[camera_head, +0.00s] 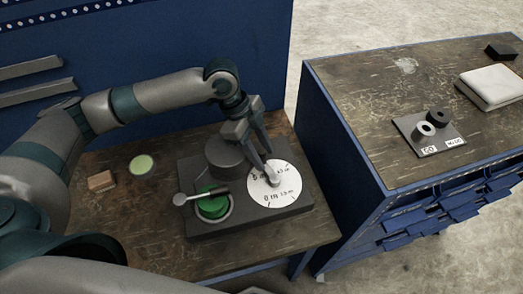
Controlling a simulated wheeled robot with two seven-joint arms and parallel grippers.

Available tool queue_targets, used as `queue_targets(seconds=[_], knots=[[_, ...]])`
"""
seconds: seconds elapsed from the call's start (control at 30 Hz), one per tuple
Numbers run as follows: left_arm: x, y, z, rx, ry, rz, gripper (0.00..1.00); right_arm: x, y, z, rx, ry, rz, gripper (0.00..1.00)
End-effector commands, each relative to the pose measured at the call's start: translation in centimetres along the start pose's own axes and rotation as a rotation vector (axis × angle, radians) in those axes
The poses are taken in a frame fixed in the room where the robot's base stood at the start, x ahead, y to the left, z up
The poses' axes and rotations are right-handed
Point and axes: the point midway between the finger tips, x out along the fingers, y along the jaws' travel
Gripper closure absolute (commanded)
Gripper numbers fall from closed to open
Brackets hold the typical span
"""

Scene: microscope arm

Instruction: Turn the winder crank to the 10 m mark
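The winder is a dark base plate (295,207) on the wooden bench. It carries a white dial (283,196) printed with marks; I can read "0 m" at its lower side and a partly covered "5" at its upper left. No 10 m mark is legible. A small grey knob (274,180) stands over the dial's middle. My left gripper (268,165) points down at the dial, its fingertips at or just above this knob; contact and finger gap are unclear. My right gripper is out of view.
A dark cylinder (222,157) stands behind the green part, close to my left gripper. A wooden block (101,181) and a pale green disc (141,165) lie left on the bench. A blue cabinet (333,150) with a gauge plate (430,137) stands at right across a gap.

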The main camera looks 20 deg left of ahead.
Motion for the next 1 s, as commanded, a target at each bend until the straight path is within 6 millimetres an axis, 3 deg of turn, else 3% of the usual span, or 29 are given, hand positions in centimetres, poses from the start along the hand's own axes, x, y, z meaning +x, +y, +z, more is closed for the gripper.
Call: queue_targets(seconds=[0.07, 0.2, 0.67, 1.0], knots=[[0.0, 0.0, 0.0, 0.0, 0.0, 0.0, 0.66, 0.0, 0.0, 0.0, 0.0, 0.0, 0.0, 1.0], [0.0, 0.0, 0.0, 0.0, 0.0, 0.0, 1.0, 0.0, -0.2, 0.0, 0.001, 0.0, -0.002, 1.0], [-0.1, -0.2, -0.2, 0.039, 0.0, 0.018, 1.0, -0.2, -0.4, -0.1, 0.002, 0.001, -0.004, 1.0], [0.2, -1.3, -1.0, 0.217, 0.001, 0.089, 1.0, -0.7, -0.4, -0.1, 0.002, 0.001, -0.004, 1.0]])
